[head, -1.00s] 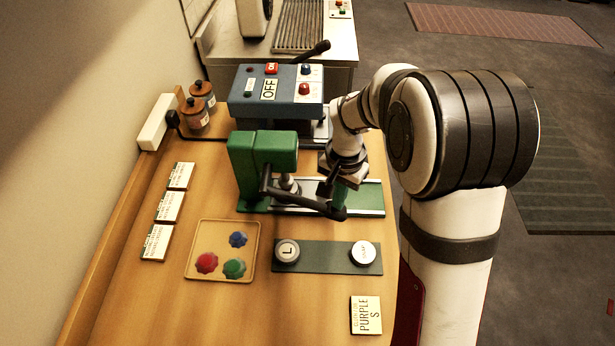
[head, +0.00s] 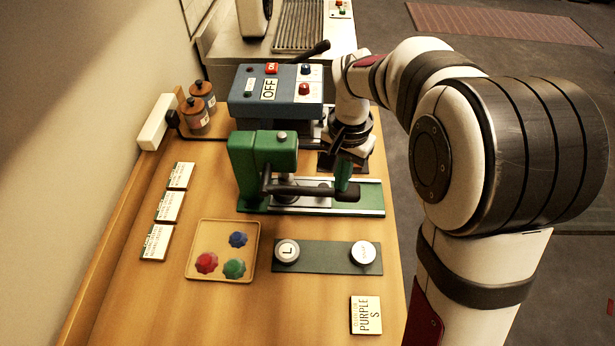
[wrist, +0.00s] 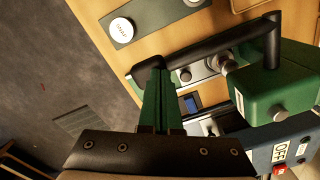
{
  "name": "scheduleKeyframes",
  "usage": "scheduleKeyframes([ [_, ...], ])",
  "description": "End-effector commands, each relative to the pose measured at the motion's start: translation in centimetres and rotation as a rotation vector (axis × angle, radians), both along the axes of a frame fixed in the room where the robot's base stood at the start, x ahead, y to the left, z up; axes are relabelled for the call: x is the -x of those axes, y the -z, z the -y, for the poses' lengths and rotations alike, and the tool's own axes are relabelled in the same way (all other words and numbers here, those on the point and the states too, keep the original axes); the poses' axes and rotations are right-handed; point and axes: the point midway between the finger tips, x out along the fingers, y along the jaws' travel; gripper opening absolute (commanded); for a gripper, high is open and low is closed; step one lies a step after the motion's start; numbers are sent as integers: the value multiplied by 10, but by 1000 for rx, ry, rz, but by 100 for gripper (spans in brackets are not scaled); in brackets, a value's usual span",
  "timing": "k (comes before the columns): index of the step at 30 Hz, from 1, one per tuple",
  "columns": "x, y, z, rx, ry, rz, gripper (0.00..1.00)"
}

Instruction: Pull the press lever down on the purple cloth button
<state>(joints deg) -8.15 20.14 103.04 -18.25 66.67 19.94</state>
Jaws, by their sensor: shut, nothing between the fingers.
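The green press (head: 262,155) stands mid-table in the head view, its body also in the wrist view (wrist: 285,85). Its black lever (head: 296,190) runs rightward across the front, and its bar also shows in the wrist view (wrist: 205,52). My gripper (head: 346,188) is shut and empty, its green fingers at the right end of the lever. In the wrist view my fingertips (wrist: 158,66) overlap the bar; whether they touch it is unclear. I cannot make out a purple cloth button; the area under the press head is partly hidden.
A blue box (head: 275,90) marked OFF stands behind the press. In front are a dark strip (head: 325,257) with two round pieces, a tray (head: 222,277) of coloured pieces and a "PURPLE S" card (head: 366,315). Several cards lie left.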

Motion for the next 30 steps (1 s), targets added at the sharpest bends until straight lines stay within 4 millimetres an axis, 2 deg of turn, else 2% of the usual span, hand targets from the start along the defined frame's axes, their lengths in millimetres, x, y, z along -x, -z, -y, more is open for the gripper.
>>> scheduleKeyframes([
  [15, 0, -70, 0, 0, 0, 2, 0],
  [30, 3, -76, 1, -2, 0, 0, 0],
])
